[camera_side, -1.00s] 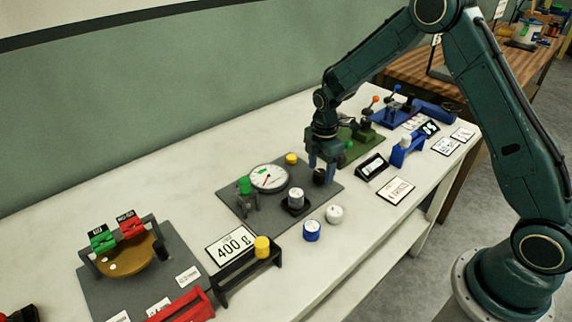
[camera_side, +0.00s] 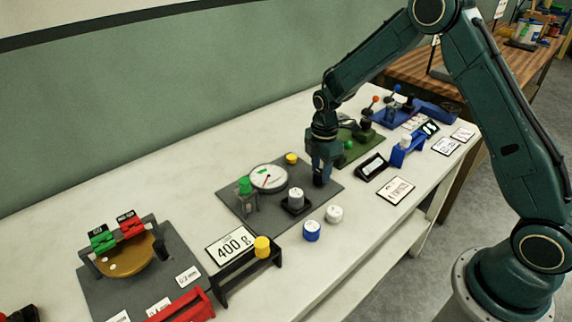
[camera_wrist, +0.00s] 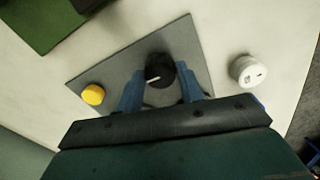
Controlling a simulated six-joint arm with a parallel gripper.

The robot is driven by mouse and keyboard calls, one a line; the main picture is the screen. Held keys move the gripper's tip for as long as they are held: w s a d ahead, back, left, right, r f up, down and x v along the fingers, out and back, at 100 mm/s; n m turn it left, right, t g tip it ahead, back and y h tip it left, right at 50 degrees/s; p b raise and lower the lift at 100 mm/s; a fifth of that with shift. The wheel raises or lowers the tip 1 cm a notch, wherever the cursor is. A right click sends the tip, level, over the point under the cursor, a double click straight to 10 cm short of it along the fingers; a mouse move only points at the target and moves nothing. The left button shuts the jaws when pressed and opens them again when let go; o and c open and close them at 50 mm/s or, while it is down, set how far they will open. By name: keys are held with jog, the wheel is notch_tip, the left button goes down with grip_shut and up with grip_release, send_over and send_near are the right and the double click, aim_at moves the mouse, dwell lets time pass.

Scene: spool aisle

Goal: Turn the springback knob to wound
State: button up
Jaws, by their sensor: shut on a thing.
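The black springback knob (camera_wrist: 158,68) sits on a grey plate (camera_wrist: 187,35). In the wrist view it has a white pointer line on its top. My gripper (camera_wrist: 161,84) has its blue fingers on either side of the knob and is shut on it. A round white dial (camera_side: 268,178) with a red needle stands on the same plate. No "wound" mark can be read near the knob.
A yellow button (camera_side: 291,158) is close to my gripper. A grey weight (camera_side: 296,196) sits on a black holder. A green board (camera_side: 358,152) lies behind, and a black display (camera_side: 371,166) to the right.

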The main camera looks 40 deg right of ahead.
jog(key=m, duration=0.6)
jog(key=shift+m, duration=0.3)
jog(key=m, duration=1.4)
jog(key=shift+m, duration=0.3)
jog(key=m, duration=0.6)
jog(key=shift+m, duration=0.4)
jog(key=o, duration=1)
